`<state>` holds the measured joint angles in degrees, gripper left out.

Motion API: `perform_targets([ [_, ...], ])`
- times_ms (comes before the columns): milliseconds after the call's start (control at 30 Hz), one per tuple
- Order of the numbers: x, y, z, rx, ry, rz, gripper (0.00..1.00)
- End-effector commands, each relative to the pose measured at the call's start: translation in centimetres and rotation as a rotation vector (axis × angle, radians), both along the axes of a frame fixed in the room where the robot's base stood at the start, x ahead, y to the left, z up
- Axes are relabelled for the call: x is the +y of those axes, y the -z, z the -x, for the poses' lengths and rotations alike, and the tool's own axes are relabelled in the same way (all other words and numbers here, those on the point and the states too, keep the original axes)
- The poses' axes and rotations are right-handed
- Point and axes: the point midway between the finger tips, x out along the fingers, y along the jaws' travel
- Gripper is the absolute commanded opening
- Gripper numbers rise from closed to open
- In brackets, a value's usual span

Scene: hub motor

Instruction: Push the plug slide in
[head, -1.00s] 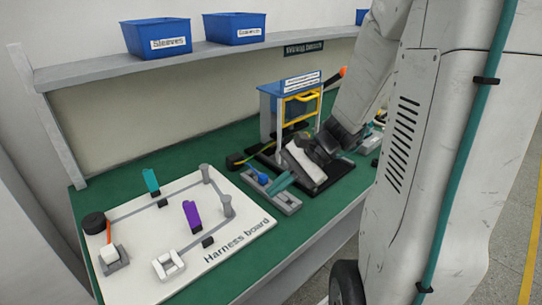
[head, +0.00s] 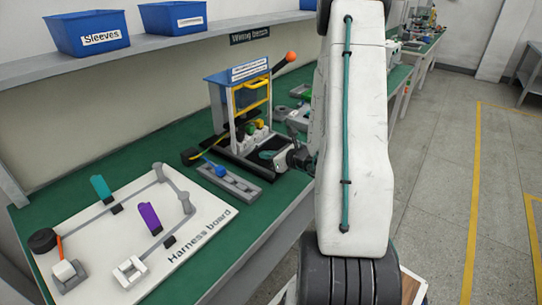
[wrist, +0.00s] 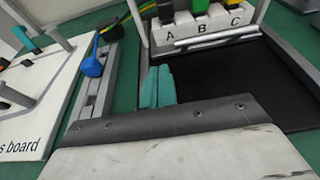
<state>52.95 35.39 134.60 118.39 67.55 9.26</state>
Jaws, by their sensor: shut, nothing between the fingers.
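A white block lettered A, B and C (wrist: 199,29) stands at the back of a black tray in the wrist view, with coloured plugs on top. I take it for the plug slide. A silver bar (wrist: 215,38) runs along its front. In the head view the block (head: 254,138) sits low inside the blue-topped station (head: 236,75). My gripper's teal fingers (wrist: 158,86) are shut and empty over the tray's left edge, in front of the block and apart from the bar. In the head view my gripper (head: 268,155) is at the station's front.
A grey rail (head: 240,188) with a blue plug (head: 221,171) lies left of the tray. The white harness board (head: 205,222) is farther left. A yellow frame (head: 252,94) and an orange-tipped lever (head: 286,60) are on the station. The black tray (wrist: 240,80) is bare in front of the block.

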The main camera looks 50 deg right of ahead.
Motion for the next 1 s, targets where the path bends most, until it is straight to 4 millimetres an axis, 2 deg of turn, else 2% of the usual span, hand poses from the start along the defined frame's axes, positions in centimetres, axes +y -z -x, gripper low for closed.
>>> perform_targets([
  [33, 0.3, 0.4, -1.2, 0.001, -0.006, -0.001, 0.00],
  [200, 0.6, 1.5, -4.6, 0.001, -0.006, 0.000, 0.00],
  [400, 0.9, 1.6, -7.6, 0.000, -0.004, 0.001, 0.00],
  [600, 0.9, 1.5, -8.8, 0.000, -0.002, 0.000, 0.00],
  [1000, 1.0, 1.5, -9.2, 0.000, -0.003, 0.001, 0.00],
])
